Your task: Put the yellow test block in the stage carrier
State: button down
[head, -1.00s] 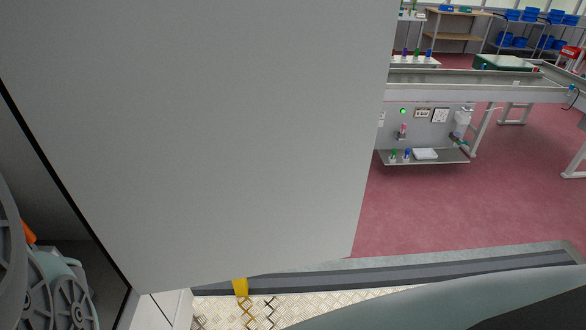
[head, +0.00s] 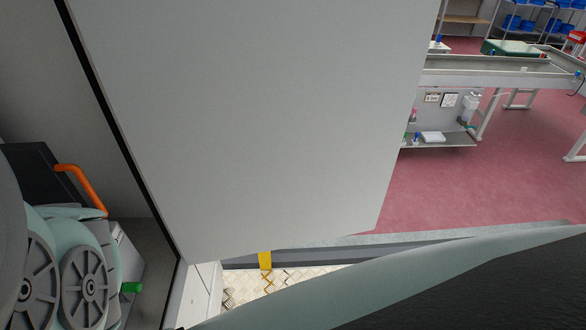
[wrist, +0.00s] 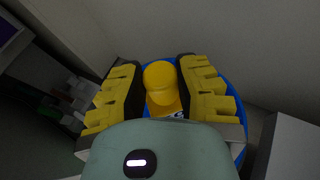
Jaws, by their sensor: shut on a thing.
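In the wrist view my gripper (wrist: 163,95) shows two ribbed yellow fingers, closed on a yellow rounded piece, which I take for the yellow test block (wrist: 160,78). The block sits between the fingers, with its lower part hidden by the gripper body. A round blue thing (wrist: 236,84) shows behind the fingers and the block; I cannot tell if it touches the block or whether it is the stage carrier. The gripper and block do not show in the head view.
A large grey panel (head: 250,120) fills the middle of the head view. Left of it is a recess with an orange handle (head: 82,190) and a green knob (head: 131,288). Pale walls close around the gripper in the wrist view. Red floor (head: 480,190) lies open at right.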

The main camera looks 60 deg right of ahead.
jog(key=shift+a+f, duration=0.1)
jog(key=shift+f, duration=0.25)
notch_tip(320, 180, down, 6)
jog(key=b, duration=0.2)
jog(key=shift+s+r+b, duration=0.1)
jog(key=shift+r+b, duration=0.05)
jog(key=shift+b, duration=0.25)
jog(key=shift+f+b, duration=1.4)
jog(key=shift+f, duration=0.5)
jog(key=shift+f, duration=0.2)
jog(key=c, duration=0.8)
grip_release()
jog(key=shift+o, duration=0.2)
